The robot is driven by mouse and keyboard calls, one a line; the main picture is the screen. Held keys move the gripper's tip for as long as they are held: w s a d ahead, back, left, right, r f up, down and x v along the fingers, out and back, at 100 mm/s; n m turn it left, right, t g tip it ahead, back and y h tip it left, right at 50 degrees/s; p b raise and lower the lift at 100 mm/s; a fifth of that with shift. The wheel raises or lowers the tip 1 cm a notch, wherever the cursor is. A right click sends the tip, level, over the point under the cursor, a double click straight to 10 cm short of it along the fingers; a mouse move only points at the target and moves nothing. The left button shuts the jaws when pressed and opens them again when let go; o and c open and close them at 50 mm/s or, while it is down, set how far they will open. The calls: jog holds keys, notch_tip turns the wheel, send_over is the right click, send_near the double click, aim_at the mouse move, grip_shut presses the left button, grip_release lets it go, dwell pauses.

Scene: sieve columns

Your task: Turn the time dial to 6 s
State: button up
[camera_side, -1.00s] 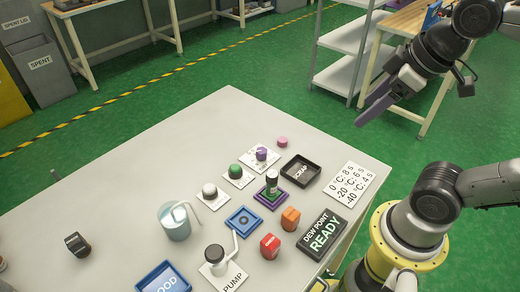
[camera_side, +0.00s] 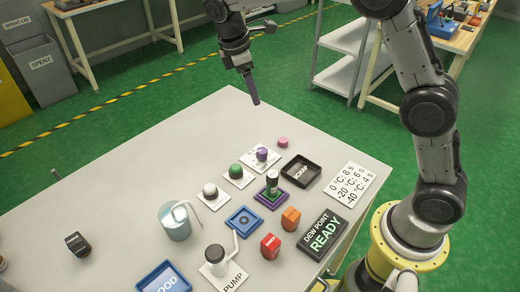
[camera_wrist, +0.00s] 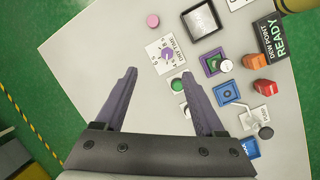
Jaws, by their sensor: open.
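The time dial is a purple knob (camera_side: 262,154) on a white marked plate near the back edge of the table.
A green knob (camera_side: 235,170), a pink cylinder (camera_side: 283,141) and the black scrap tray (camera_side: 316,178) stand near the dial. A card (camera_side: 350,185) pairs temperatures with seconds. The dew point sign (camera_side: 322,238) reads READY. The table's left back part is clear.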

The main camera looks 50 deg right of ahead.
jog(key=g, duration=0.2)
send_near(261, 151)
jog(key=s+v, duration=0.1)
jog(key=v, duration=0.3)
jog(key=shift+n+h, duration=0.3)
jog(key=shift+n, duration=0.1)
jog(key=x, duration=0.8)
jog(key=w+x, duration=0.1)
jog(key=x, duration=0.4)
jog(key=shift+a+f, duration=0.25)
jog(key=shift+f, duration=0.05)
jog(key=shift+c, duration=0.3)
grip_shut()
